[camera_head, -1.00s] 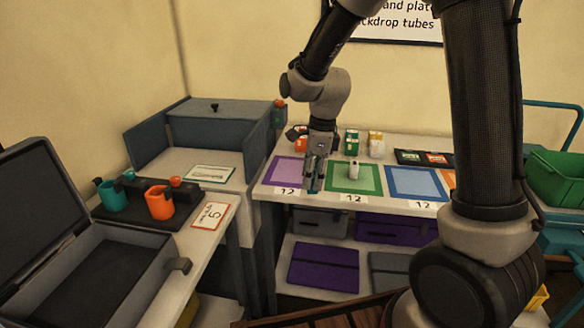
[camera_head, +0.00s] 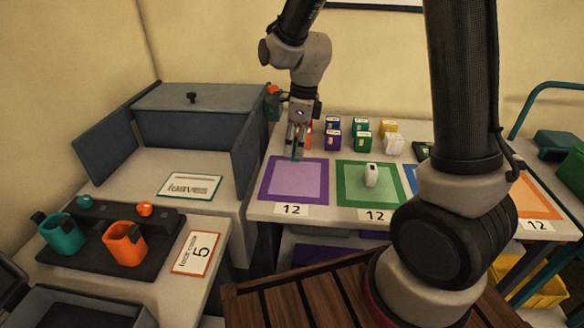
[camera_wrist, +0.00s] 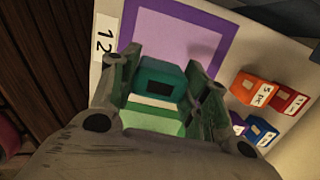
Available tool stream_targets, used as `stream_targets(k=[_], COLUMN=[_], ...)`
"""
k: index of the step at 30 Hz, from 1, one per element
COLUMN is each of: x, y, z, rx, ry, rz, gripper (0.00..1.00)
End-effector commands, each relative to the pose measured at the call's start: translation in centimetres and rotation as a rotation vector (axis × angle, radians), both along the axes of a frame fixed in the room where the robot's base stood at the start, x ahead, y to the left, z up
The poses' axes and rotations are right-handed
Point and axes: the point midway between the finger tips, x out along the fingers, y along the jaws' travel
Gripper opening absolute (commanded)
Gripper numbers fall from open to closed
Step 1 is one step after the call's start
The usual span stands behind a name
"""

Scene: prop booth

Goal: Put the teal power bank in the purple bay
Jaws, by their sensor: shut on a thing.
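My gripper (camera_head: 296,152) points down and is shut on the teal power bank. In the wrist view the teal power bank (camera_wrist: 160,77) sits between the two fingers and shows a dark patch on its face. In the head view the fingers mostly hide it. The purple bay (camera_head: 266,188) is a purple square outline with a lighter middle on the table, marked 12. It looks empty. My gripper is at its far edge in the head view; I cannot tell the height. The purple bay also shows in the wrist view (camera_wrist: 135,30), beyond the power bank.
A green bay (camera_head: 345,198) with a white item (camera_head: 371,176) on it lies to the right. Several small coloured boxes (camera_head: 361,135) stand behind the bays. A grey-blue screen box (camera_head: 200,115) is at the left. Teal and orange cups (camera_head: 125,245) stand at the front left.

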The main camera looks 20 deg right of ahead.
Motion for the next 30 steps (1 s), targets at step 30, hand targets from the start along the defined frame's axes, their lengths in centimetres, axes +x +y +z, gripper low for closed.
stream_targets(k=[30], x=[-0.1], y=[0.0], z=[-9.5], rx=[-0.001], ry=[0.001], rz=[0.0], gripper=[0.48])
